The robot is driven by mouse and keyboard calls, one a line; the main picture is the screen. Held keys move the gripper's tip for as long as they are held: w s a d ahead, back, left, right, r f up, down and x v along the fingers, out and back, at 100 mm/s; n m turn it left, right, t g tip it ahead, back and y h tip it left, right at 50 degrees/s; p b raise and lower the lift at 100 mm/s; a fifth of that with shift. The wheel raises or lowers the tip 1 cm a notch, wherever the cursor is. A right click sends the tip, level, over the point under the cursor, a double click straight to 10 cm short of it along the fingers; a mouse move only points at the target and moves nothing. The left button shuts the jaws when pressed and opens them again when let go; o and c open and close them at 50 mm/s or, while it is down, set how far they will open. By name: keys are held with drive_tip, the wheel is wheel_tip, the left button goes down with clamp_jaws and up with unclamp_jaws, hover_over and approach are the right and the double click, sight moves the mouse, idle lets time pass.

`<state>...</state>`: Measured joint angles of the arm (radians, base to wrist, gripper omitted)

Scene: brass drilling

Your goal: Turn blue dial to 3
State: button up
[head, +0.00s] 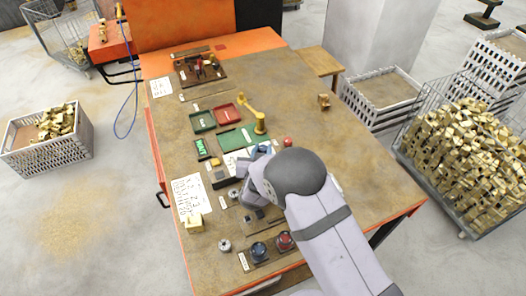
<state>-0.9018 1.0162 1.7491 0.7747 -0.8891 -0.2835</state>
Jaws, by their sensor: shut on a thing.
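A blue round knob on a dark base, seemingly the blue dial (259,250), is near the front edge of the bench. Its markings are too small to read, so I cannot tell its setting. A similar red knob (284,241) is just to its right. My gripper (249,199) is low over the bench, up and slightly left of the blue knob in the picture and apart from it. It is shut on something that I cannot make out. My wrist and arm hide part of the bench around it.
The brown bench top (350,160) is mostly clear on the right. A red tray (224,113), green trays and a yellow jointed piece (255,118) lie farther back. A brass-coloured block (194,224) and a lettered white sheet (187,193) are at the left.

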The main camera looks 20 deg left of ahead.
drive_tip(key=shift+r, duration=0.1)
drive_tip(key=o, duration=1)
drive_tip(key=shift+o, duration=0.2)
drive_tip(key=shift+s+r+b, duration=0.15)
drive_tip(key=shift+s+b, duration=0.15)
drive_tip(key=shift+s, duration=0.3)
drive_tip(key=b+v, duration=0.1)
drive_tip(key=v, duration=0.5)
drive_tip(key=shift+b, duration=0.4)
